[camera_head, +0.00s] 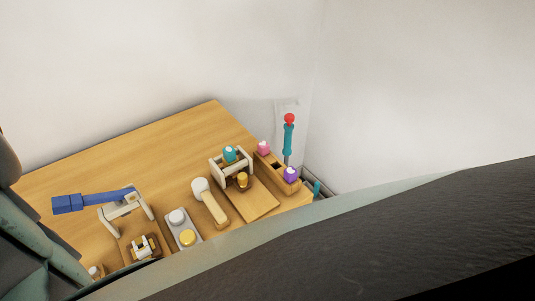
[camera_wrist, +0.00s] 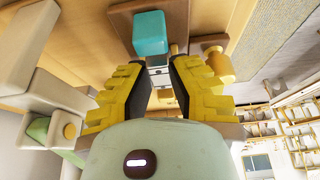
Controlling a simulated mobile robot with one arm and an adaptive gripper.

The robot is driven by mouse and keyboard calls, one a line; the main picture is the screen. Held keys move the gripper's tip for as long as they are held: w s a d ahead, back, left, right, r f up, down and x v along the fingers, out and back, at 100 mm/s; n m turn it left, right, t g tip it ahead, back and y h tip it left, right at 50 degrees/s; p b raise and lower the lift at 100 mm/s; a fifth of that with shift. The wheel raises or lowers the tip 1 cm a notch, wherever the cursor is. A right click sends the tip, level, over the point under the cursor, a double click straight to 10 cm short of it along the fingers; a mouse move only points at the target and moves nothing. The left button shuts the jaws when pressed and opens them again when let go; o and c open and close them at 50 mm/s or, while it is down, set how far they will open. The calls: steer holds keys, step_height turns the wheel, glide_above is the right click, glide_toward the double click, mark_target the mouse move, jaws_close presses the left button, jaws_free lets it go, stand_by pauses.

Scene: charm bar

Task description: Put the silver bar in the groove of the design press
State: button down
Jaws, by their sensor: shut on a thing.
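My gripper (camera_wrist: 158,67) shows in the wrist view, with its yellow-padded fingers on either side of a small silver-grey piece (camera_wrist: 158,61). This looks like the silver bar, though most of it is hidden between the fingers. A teal block (camera_wrist: 151,32) is just beyond the fingertips. The design press appears to be the cream frame (camera_head: 219,171) with a teal block (camera_head: 229,154) and a yellow knob (camera_head: 242,180) in the head view. A yellow knob (camera_wrist: 218,66) also shows right of the fingers. I cannot make out the groove. My gripper is hidden in the head view.
A blue-handled press (camera_head: 92,200) stands at left. A grey tray (camera_head: 185,227) and a white-headed mallet (camera_head: 209,200) lie between the presses. A wooden stand with pink (camera_head: 264,148) and purple (camera_head: 291,174) stamps is at right. The table's back left (camera_head: 150,160) is clear.

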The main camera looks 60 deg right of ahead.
steer(key=shift+f+b, duration=0.45)
steer(key=shift+b, duration=0.2)
stand_by(0.5)
steer(key=c, duration=0.9)
jaws_free()
steer(key=shift+r, duration=0.1)
